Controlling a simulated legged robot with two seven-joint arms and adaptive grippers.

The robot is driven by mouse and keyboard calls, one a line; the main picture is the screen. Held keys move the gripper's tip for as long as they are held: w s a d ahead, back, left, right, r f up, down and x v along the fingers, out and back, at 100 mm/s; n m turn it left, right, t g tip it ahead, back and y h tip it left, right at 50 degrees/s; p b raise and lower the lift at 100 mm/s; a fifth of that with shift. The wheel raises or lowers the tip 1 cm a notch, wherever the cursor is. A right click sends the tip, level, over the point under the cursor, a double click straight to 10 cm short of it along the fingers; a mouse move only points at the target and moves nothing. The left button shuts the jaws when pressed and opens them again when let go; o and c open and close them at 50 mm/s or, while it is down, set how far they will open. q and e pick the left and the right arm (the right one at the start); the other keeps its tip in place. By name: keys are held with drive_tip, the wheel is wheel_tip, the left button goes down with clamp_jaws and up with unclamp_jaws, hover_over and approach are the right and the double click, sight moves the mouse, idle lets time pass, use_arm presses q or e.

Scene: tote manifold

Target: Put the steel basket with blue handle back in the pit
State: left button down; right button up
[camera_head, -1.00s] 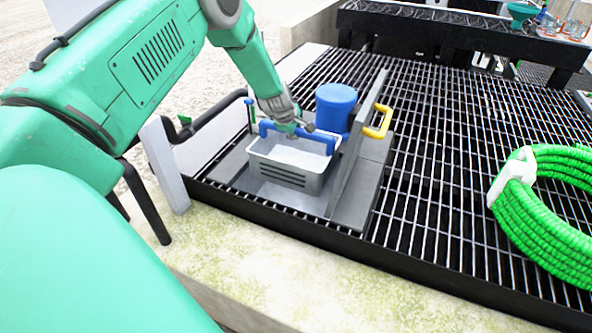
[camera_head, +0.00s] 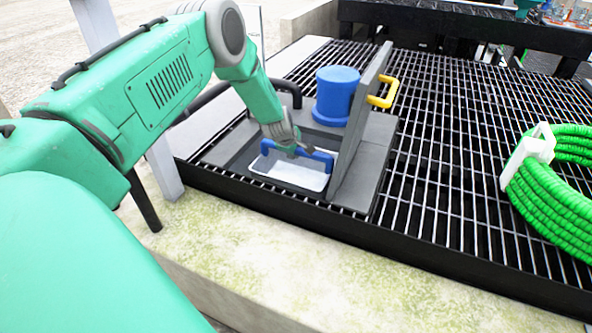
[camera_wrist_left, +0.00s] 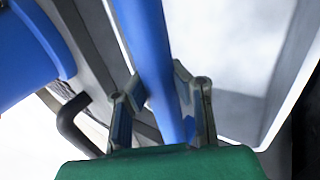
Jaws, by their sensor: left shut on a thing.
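The steel basket (camera_head: 300,174) sits down in the pit in the head view. Only its pale inside and rim show, about level with the grey frame of the pit (camera_head: 232,150). Its blue handle (camera_head: 322,158) stands upright across it. My left gripper (camera_head: 292,149) is shut on the handle near its middle. In the left wrist view the fingers (camera_wrist_left: 163,98) close around the blue handle (camera_wrist_left: 145,40), with the basket's white inside (camera_wrist_left: 230,70) behind. The basket's underside is hidden. My right gripper is not in view.
A grey upright lid (camera_head: 362,115) with a yellow handle (camera_head: 385,92) stands close right of the basket. A blue cylinder (camera_head: 336,96) stands behind. A green hose coil (camera_head: 560,185) lies on the grating (camera_head: 450,150) at right. A black pipe (camera_head: 285,84) runs behind my gripper.

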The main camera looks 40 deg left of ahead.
use_arm(q)
drive_tip(key=f+b, duration=0.2)
drive_tip(key=f, duration=0.4)
drive_tip(key=shift+a+f, duration=0.15)
drive_tip(key=shift+a, duration=0.05)
drive_tip(key=shift+f, duration=0.2)
drive_tip(key=shift+d+r, duration=0.1)
drive_tip(key=shift+r, duration=0.05)
drive_tip(key=shift+f+b, duration=0.2)
drive_tip(key=shift+b, duration=0.15)
drive_tip(key=c, duration=1.5)
unclamp_jaws()
drive_tip(key=shift+c, duration=0.2)
drive_tip(key=shift+r, duration=0.15)
